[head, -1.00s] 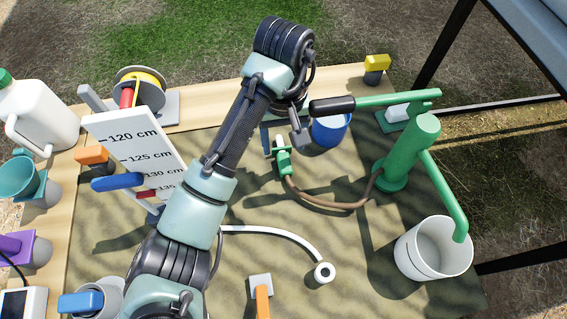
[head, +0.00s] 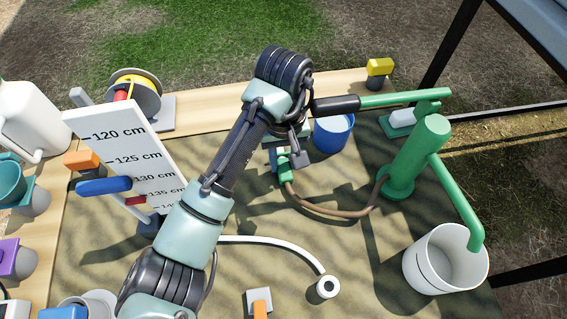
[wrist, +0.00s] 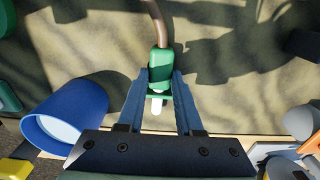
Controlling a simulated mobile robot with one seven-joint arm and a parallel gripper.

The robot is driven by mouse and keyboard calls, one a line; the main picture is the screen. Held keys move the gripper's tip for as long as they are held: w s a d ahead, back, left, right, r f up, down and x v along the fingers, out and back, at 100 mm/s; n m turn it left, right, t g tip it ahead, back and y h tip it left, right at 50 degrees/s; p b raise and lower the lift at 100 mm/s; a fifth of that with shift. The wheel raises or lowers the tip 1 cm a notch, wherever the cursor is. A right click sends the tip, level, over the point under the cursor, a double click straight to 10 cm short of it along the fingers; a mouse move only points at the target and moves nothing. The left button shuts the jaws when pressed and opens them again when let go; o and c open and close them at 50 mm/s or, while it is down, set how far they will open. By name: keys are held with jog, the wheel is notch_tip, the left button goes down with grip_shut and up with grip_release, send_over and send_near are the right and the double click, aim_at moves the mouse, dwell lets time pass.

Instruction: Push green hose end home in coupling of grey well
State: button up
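The green hose end (wrist: 160,70) is between my gripper's blue fingers in the wrist view, with green filling the gap at the fingertips. My gripper (wrist: 160,82) looks shut on it. A white tip (wrist: 156,106) sticks out of the hose end toward the palm. In the head view the hose end (head: 285,170) is just below my gripper (head: 284,158), left of the blue cup. A brown hose (head: 330,212) runs from it to the green pump (head: 408,160). I cannot pick out the grey well or its coupling for certain; my arm hides part of the table.
A blue cup (head: 333,132) stands close to the right of my gripper. A white bucket (head: 447,258) stands under the pump spout. A white hose with a ring end (head: 327,287) lies at front centre. A depth board (head: 130,158) stands left of my arm. The middle mat is mostly clear.

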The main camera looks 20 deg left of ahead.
grip_shut()
